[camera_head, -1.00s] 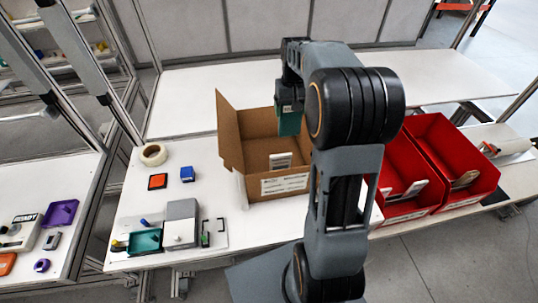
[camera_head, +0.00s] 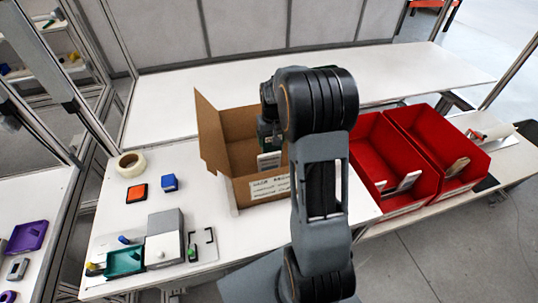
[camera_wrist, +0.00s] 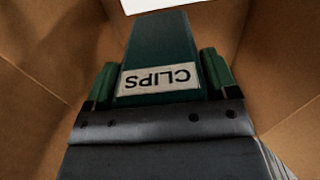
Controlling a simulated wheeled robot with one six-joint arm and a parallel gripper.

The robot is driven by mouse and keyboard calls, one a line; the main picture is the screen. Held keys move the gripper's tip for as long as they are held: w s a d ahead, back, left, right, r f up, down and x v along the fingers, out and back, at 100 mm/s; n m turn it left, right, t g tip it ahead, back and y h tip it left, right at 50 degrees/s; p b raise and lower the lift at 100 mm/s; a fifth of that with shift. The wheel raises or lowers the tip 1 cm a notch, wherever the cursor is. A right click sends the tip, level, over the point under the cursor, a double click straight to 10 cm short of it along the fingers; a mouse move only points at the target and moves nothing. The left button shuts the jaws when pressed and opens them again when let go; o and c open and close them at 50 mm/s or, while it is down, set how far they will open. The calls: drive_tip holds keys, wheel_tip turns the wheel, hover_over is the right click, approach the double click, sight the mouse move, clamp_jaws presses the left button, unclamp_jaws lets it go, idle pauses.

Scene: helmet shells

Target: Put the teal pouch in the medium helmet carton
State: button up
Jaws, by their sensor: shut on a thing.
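The teal pouch (camera_wrist: 160,45), which looks dark green and carries a white CLIPS label, is held between the green fingers of my gripper (camera_wrist: 160,80). An open brown cardboard carton (camera_head: 241,192) stands on the white table, with a white label on its front. My gripper (camera_head: 267,138) is down inside the carton's opening, and brown carton walls surround the pouch in the wrist view. In the head view my arm hides most of the gripper and the carton's right side. Whether the pouch touches the carton floor cannot be told.
Left are a tape roll (camera_head: 131,164), an orange-and-black block (camera_head: 137,194), a blue block (camera_head: 169,182), a teal tray (camera_head: 124,261) and a grey device (camera_head: 165,232).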

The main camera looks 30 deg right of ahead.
sight(272, 150)
drive_tip(key=shift+f+p, duration=0.35)
drive_tip(key=shift+f, duration=2.7)
drive_tip(key=shift+f, duration=0.15)
drive_tip(key=o, duration=0.8)
drive_tip(key=shift+o, duration=0.2)
